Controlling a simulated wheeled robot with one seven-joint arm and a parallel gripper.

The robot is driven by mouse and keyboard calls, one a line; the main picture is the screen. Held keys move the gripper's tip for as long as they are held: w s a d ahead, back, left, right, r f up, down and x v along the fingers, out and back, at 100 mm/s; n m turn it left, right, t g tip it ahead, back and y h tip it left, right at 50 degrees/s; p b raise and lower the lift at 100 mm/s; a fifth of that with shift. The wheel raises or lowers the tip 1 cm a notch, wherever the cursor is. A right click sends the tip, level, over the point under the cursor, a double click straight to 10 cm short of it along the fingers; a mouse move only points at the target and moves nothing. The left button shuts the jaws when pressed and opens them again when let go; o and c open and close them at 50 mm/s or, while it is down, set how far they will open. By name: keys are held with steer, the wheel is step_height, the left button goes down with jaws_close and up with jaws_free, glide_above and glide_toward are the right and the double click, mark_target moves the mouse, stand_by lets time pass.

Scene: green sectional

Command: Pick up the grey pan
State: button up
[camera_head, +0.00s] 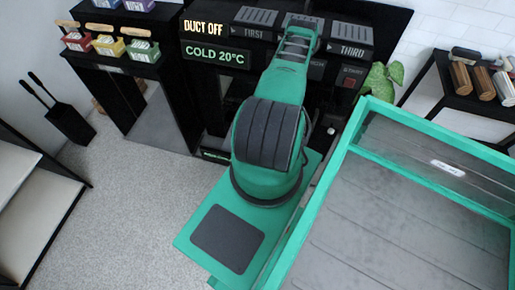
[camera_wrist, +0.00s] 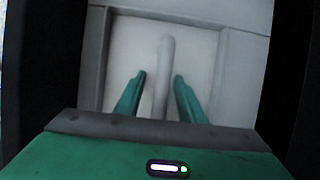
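In the wrist view, my gripper (camera_wrist: 161,86) has its two green fingers apart. A pale grey rod (camera_wrist: 165,60), like a handle, runs between them, with a visible gap on each side. The rod lies against a light, square-edged recess (camera_wrist: 125,50) with a grey frame. I cannot tell whether this rod belongs to the grey pan; no full pan shape shows. In the head view, my green arm reaches to the black unit (camera_head: 225,80) with displays reading "DUCT OFF" and "COLD 20°C".
A black shelf (camera_head: 130,65) with small coloured boxes (camera_head: 108,46) stands left of the unit. A black holder with two sticks (camera_head: 70,123) is on the floor. Grey floor (camera_head: 130,210) at left is open.

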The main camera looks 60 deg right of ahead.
steer(key=shift+f, duration=0.2)
steer(key=shift+c, duration=0.6)
jaws_close()
stand_by(1.0)
